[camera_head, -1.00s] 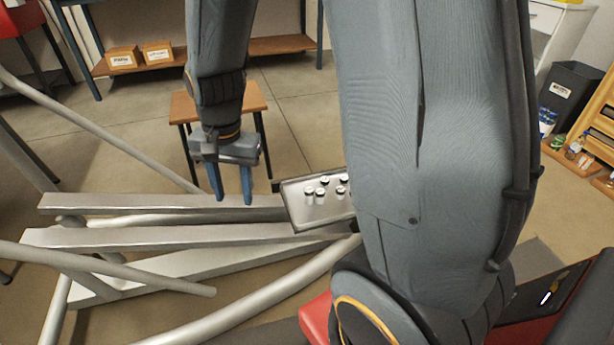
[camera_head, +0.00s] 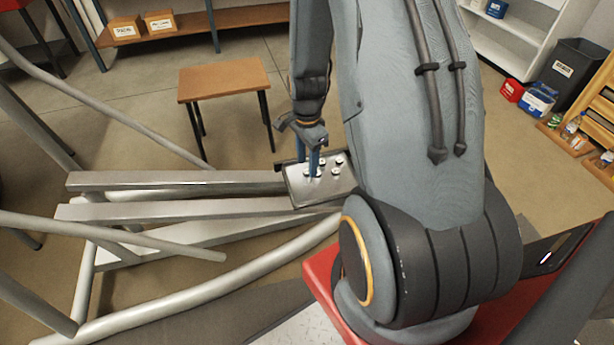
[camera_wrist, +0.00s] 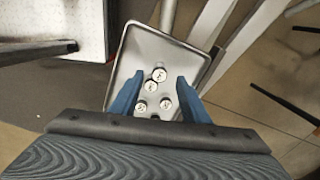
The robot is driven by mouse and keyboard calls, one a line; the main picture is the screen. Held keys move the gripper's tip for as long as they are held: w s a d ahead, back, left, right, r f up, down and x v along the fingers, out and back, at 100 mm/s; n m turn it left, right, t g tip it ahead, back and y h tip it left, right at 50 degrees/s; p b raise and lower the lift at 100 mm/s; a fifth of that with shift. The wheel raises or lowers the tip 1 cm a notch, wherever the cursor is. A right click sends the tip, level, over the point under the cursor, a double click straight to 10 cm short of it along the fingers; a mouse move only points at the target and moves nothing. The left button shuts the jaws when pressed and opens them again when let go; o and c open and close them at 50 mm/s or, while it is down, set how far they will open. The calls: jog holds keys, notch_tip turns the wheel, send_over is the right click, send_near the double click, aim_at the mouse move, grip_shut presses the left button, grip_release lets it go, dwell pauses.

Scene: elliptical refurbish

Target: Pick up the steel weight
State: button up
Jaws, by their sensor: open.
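Several small, pale, round-topped metal pieces stand on a grey metal tray (camera_head: 296,194). One of them, a steel weight (camera_wrist: 159,74), is near the middle of the tray in the wrist view, close beside another (camera_wrist: 150,86). Others stand lower in that view, nearer my gripper's base. I cannot tell which one the task means. My gripper (camera_wrist: 160,79) is open, with its two blue fingers over the tray on either side of the group. In the head view my gripper (camera_head: 314,166) points down at the tray, partly hiding the left pieces. I see nothing held.
The tray sits at the right end of pale metal beams (camera_head: 180,211) and tubes of a frame. A wooden-topped stool (camera_head: 224,80) stands behind. Boxes (camera_head: 160,22) are on a shelf at the back. A dark bin (camera_head: 580,72) stands at the right. Open floor lies between.

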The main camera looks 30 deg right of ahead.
aim_at(307, 177)
notch_tip(307, 177, down, 4)
jog(key=shift+f, duration=0.2)
grip_shut()
